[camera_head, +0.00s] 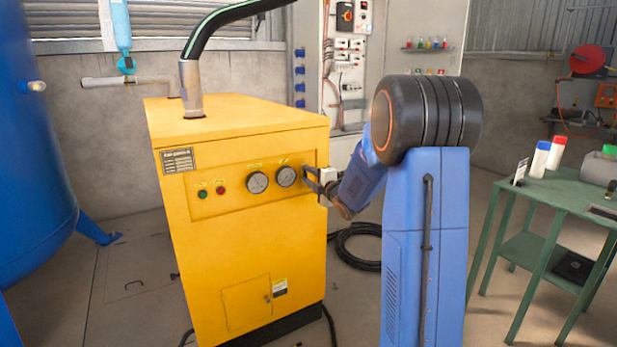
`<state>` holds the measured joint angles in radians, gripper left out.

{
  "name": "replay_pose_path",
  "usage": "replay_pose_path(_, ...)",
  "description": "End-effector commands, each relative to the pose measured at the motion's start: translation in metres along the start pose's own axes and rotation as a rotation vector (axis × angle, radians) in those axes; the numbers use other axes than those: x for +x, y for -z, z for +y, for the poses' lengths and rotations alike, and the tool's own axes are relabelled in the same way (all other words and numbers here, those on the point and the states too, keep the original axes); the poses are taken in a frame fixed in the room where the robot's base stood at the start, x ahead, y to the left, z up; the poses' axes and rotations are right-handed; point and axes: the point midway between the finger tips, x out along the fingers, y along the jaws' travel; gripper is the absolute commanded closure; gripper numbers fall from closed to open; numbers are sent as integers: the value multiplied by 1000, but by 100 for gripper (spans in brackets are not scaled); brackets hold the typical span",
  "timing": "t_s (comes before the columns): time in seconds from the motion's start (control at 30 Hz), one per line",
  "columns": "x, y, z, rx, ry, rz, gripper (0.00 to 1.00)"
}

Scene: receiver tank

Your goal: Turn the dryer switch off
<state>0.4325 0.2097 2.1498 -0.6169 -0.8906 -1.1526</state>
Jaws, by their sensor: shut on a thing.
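The yellow dryer (240,225) stands left of centre, with a front panel of two round gauges, a green button (203,194) and a red button (221,190). My gripper (308,178) is at the right end of this panel, just right of the gauges. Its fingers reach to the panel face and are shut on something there. The dryer switch itself is not clearly visible; the gripper's fingers cover that spot.
A blue tank (35,150) stands at the left. A black hose (235,14) rises from the dryer's top. A green table (565,195) with bottles is at the right. A coiled black hose (358,255) lies on the floor behind my arm. An open electrical cabinet stands behind.

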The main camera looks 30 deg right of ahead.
Motion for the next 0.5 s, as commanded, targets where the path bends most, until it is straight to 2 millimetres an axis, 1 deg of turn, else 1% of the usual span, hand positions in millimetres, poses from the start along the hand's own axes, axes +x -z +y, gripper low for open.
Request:
replay_pose_path(0.03,-1,0,-2,-5,4,0,90)
replay_pose_path(0.47,-1,0,-3,-14,5,1,90)
replay_pose_path(0.5,-1,0,-3,-14,5,1,63)
